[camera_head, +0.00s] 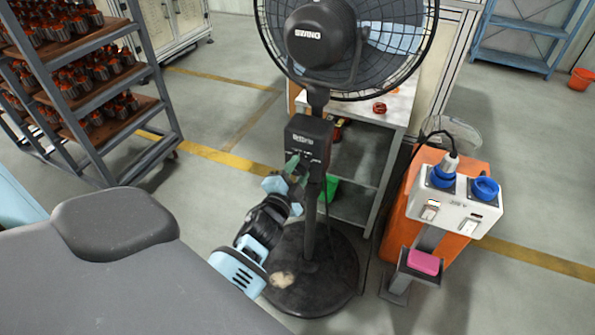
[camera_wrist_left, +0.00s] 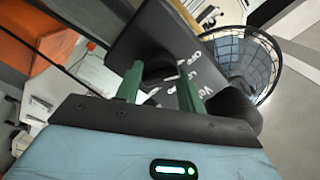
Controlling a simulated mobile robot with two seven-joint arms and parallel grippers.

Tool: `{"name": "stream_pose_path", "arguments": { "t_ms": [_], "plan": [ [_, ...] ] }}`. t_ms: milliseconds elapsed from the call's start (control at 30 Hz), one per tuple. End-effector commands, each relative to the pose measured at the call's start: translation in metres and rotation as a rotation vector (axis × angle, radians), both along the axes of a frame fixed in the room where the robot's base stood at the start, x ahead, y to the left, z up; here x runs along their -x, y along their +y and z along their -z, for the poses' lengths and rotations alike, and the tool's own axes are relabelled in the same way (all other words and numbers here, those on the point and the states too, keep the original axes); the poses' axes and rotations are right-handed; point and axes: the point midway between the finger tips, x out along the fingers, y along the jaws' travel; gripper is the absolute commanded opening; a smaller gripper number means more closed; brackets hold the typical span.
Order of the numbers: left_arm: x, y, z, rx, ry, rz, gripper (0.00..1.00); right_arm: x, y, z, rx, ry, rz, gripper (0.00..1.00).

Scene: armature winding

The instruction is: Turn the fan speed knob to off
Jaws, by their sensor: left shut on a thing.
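The standing fan (camera_head: 318,38) has a black motor housing, a wire cage and a round black base. Its black control box (camera_head: 308,135) sits on the pole below the head, with white lettering on its face. The box also shows in the left wrist view (camera_wrist_left: 150,42), with "OFF" among its markings. My left gripper (camera_head: 297,165) reaches up to the lower part of this box, and its green fingers are shut on the fan speed knob. In the left wrist view the two green fingers (camera_wrist_left: 160,90) meet the box's face; the knob between them is mostly hidden, so its setting cannot be told.
A grey shelf table (camera_head: 365,175) stands behind the fan. At right are an orange cabinet (camera_head: 398,225) and a white socket box (camera_head: 455,205) with blue sockets. A rack (camera_head: 105,145) of copper-coloured parts is at left. Floor between rack and fan is clear.

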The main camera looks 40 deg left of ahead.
Motion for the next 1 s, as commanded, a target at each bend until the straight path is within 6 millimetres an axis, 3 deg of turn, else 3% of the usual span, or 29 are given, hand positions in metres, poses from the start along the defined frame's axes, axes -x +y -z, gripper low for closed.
{"name": "stream_pose_path", "arguments": {
  "t_ms": [433, 467, 600, 1000],
  "plan": [
    [0.0, 0.0004, -0.0001, 0.011, -0.003, -0.001, 0.16, -0.0001, -0.0002, -0.0003, 0.0, -0.001, 0.0, 0.36],
    [0.0, 0.0004, -0.0001, 0.011, -0.003, -0.001, 0.43, -0.0002, -0.0002, -0.0003, 0.0, -0.001, 0.0, 0.36],
    [0.0001, 0.0004, -0.0001, 0.01, -0.003, -0.001, 0.6, -0.0003, -0.0002, -0.0004, 0.0, -0.001, 0.0, 0.36],
    [0.0089, -0.0022, 0.0005, 0.008, -0.002, 0.0, 0.6, -0.0007, -0.0001, -0.0011, 0.0, -0.002, 0.0, 0.36]
  ]
}}
